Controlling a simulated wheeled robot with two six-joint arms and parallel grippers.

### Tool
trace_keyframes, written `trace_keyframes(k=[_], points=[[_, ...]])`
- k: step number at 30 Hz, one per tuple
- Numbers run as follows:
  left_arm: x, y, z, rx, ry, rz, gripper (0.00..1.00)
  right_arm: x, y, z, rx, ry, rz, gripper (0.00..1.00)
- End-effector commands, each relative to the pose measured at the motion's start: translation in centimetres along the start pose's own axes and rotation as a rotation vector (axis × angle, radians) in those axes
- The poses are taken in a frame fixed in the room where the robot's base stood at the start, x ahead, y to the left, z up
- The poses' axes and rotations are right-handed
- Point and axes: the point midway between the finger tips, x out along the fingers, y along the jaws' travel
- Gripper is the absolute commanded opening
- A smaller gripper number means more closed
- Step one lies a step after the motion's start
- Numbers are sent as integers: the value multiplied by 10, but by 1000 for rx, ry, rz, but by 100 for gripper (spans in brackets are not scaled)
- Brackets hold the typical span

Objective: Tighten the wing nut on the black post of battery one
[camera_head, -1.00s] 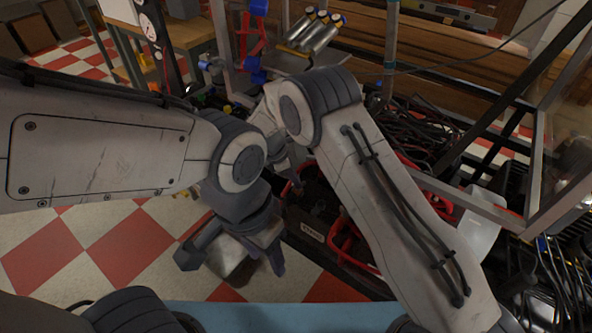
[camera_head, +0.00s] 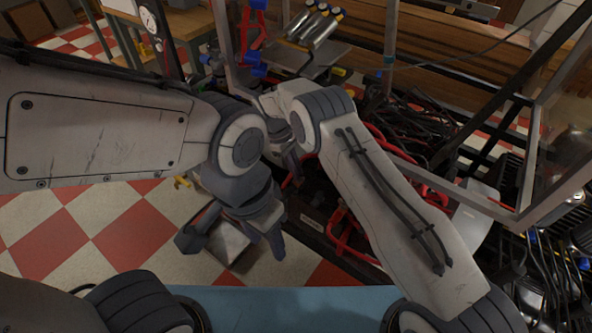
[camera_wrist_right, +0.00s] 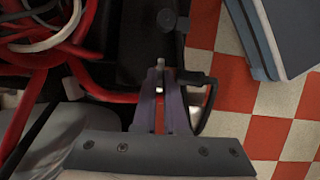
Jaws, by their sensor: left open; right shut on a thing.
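My right gripper (camera_wrist_right: 160,75) is shut in the right wrist view. Its two fingers point at a small pale post tip (camera_wrist_right: 160,62) on the edge of a black battery-like box (camera_wrist_right: 140,35). What sits between the fingers is mostly hidden; it looks like the wing nut on that post. A dark knob (camera_wrist_right: 167,20) stands farther along the same box. In the head view my right gripper (camera_head: 290,160) is largely hidden behind my arms, beside the black box (camera_head: 313,225). My left gripper (camera_head: 232,240) is open and empty, with its fingers apart over the floor.
Red tubing (camera_wrist_right: 45,75) and a black looped handle (camera_wrist_right: 205,100) lie close to my right gripper. A metal frame (camera_head: 455,185) and dark cables (camera_head: 415,125) are at the right. A grey box (camera_head: 228,247) is below my left gripper. Checkered floor is free at the left.

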Motion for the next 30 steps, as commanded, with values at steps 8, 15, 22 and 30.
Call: trace_keyframes(k=[8,15,22,30], points=[[0,0,0,0,0,0,50,-4,0,0,57,1,-23,0],[0,0,0,0,0,0,50,-4,0,1,64,1,-25,0],[0,0,0,0,0,0,50,-4,0,1,63,1,-25,28],[0,0,0,0,0,0,50,-2,1,0,62,1,-25,40]])
